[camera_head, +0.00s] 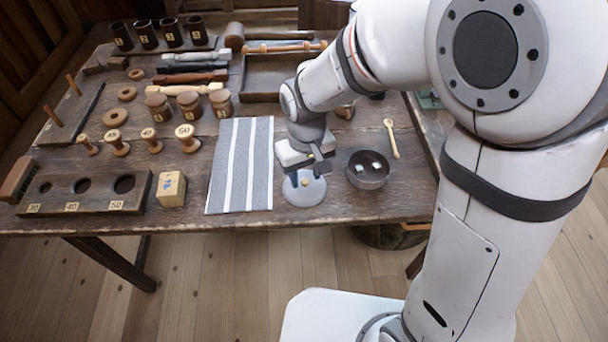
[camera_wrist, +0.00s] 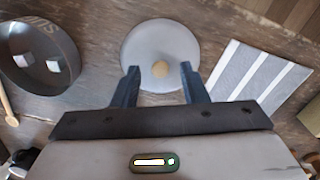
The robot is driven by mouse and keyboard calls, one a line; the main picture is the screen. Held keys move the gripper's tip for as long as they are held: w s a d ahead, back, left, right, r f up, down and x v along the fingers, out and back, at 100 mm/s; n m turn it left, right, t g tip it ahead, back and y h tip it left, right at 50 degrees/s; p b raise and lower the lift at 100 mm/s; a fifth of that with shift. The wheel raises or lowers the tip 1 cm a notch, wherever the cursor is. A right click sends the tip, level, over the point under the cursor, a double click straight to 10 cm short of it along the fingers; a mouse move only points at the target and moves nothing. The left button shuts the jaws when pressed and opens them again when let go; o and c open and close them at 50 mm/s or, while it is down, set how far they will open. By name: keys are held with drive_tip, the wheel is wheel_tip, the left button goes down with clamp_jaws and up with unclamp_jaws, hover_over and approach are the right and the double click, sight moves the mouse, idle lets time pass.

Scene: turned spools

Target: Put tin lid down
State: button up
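The tin lid (camera_head: 304,192) is a round grey disc with a small wooden knob. It lies flat on the table near the front edge, between the striped cloth and the dark round tin. It also shows in the wrist view (camera_wrist: 160,38), with the knob (camera_wrist: 160,69) between my fingertips. My gripper (camera_wrist: 160,70) is open just above the lid, with a gap on each side of the knob. In the head view, my gripper (camera_head: 304,174) partly covers the lid's far side.
The dark open tin (camera_head: 368,181) right of the lid holds two white cubes. A striped cloth (camera_head: 240,165) lies to the left.

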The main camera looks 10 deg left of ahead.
sight(306, 182)
wheel_tip(306, 182, up, 11)
drive_tip(key=p, duration=0.1)
drive_tip(key=shift+f, duration=0.15)
drive_tip(key=s+d+m+t, duration=0.1)
drive_tip(key=s+d+m, duration=0.2)
drive_tip(key=d, duration=0.8)
drive_tip(key=s+d+r+m+t, duration=0.1)
drive_tip(key=s+d+m, duration=0.3)
drive_tip(key=d, duration=0.7)
drive_tip(key=shift+d+r, duration=0.3)
drive_tip(key=shift+d, duration=0.05)
